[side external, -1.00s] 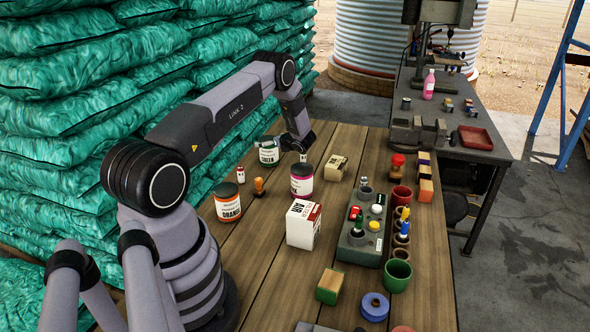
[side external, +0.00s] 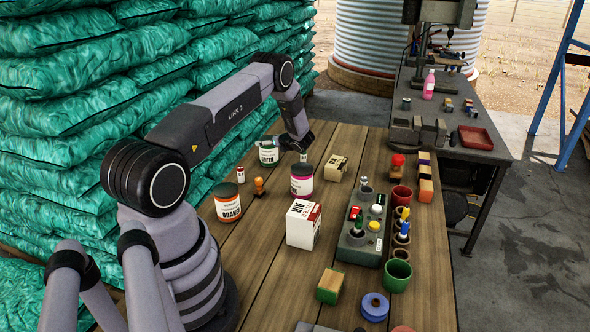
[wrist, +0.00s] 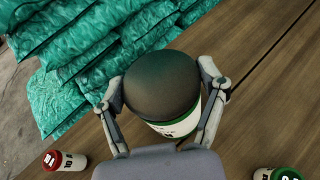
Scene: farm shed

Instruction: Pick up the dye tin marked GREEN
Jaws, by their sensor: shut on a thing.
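The GREEN dye tin (side external: 268,153) is a white tin with a green band and a dark lid, at the far left part of the plank table. In the wrist view the tin (wrist: 170,108) sits between the two fingers, its dark round lid facing the camera and part of its label showing. My gripper (wrist: 165,90) is shut on it, one finger on each side. I cannot tell whether the tin is clear of the table.
The ORANGE tin (side external: 227,202) and a pink-banded tin (side external: 302,180) stand nearby. A small red-capped bottle (side external: 240,174) and a wooden stamp (side external: 259,186) are close too. A white box (side external: 303,224) and a grey tray (side external: 361,247) lie nearer. Stacked teal sacks (side external: 60,120) wall the left side.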

